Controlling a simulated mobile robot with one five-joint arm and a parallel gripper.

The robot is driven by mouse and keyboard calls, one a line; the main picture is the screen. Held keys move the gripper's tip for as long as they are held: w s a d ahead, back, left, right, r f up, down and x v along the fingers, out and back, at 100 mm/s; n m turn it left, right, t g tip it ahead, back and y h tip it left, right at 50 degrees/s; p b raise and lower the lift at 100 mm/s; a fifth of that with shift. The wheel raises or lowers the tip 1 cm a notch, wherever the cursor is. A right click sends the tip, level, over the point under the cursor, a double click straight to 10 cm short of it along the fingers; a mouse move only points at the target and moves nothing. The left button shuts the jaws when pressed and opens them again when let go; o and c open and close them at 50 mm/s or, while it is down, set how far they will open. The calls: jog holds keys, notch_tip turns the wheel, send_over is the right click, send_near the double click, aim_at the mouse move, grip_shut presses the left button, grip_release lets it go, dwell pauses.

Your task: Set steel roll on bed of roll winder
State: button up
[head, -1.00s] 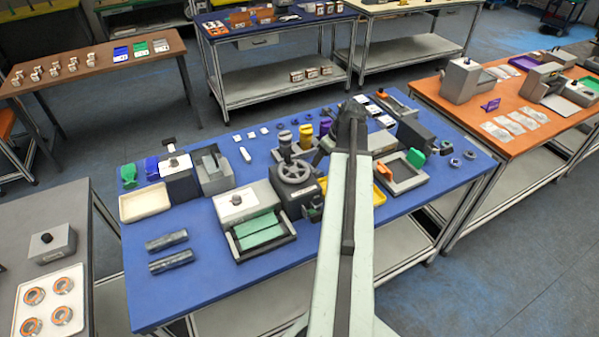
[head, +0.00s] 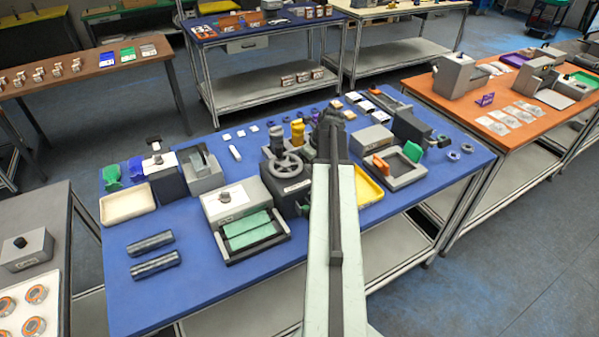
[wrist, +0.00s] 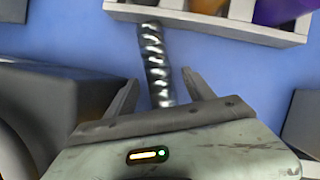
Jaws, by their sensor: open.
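Two dark grey metal cylinders, which look like the steel rolls (head: 154,264), lie side by side on the blue table (head: 190,300) at its front left in the head view. A grey machine with a green bed in a dark frame (head: 248,232) stands right of them; it may be the roll winder. My gripper (wrist: 160,88) is open in the wrist view. A shiny, ridged metal bar (wrist: 154,55) shows between its fingers, with gaps on both sides. In the head view my arm hides the gripper's tips and what is under them.
A handwheel machine (head: 286,172) stands close left of my arm. A cream tray (head: 127,207) is at the left. The table is clear around the metal cylinders.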

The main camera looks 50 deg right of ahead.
jog(key=shift+r, duration=0.15)
grip_shut()
